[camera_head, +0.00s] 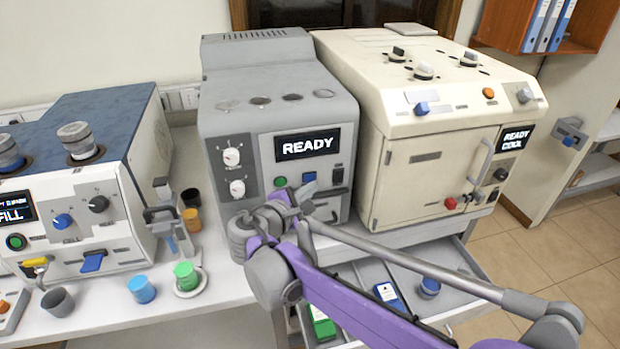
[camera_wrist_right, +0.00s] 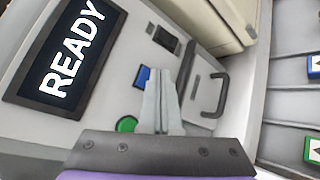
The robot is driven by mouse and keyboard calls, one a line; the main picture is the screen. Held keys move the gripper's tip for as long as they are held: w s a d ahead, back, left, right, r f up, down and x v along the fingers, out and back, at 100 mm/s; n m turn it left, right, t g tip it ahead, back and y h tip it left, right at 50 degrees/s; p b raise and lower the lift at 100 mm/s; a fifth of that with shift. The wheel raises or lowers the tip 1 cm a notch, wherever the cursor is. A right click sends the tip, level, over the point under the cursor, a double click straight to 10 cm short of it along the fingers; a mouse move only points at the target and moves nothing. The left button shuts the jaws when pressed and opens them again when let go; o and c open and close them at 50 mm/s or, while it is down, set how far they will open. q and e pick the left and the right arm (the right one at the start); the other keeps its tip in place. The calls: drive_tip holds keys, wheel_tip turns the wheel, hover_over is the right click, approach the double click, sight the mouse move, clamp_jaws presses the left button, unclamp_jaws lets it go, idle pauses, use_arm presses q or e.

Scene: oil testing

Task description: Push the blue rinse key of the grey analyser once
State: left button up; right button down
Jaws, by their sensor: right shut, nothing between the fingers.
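The grey analyser (camera_head: 227,108) stands in the middle of the bench, its screen lit with READY. Its blue rinse key (camera_head: 309,177) is on the lower front panel, right of a green key (camera_head: 280,182). My right gripper (camera_head: 302,195) is in front of this panel, just below the blue key. In the right wrist view its shut, empty fingers (camera_wrist_right: 162,85) point at the panel, beside the blue key (camera_wrist_right: 141,77), and partly cover it. I cannot tell whether the fingertips touch the panel. My left gripper is not in view.
A cream machine (camera_head: 401,169) stands close at the right, a blue-topped machine (camera_head: 75,200) at the left. Blue (camera_head: 142,289) and green (camera_head: 187,276) cups stand on the bench's front. An open drawer (camera_head: 462,262) holding small boxes lies below my right arm.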

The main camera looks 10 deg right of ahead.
drive_tip(key=shift+w, duration=0.4)
drive_tip(key=shift+w, duration=0.35)
idle(0.5)
drive_tip(key=shift+s, duration=0.85)
drive_tip(key=s, duration=0.5)
drive_tip(key=shift+d, duration=0.1)
idle(0.3)
idle(0.6)
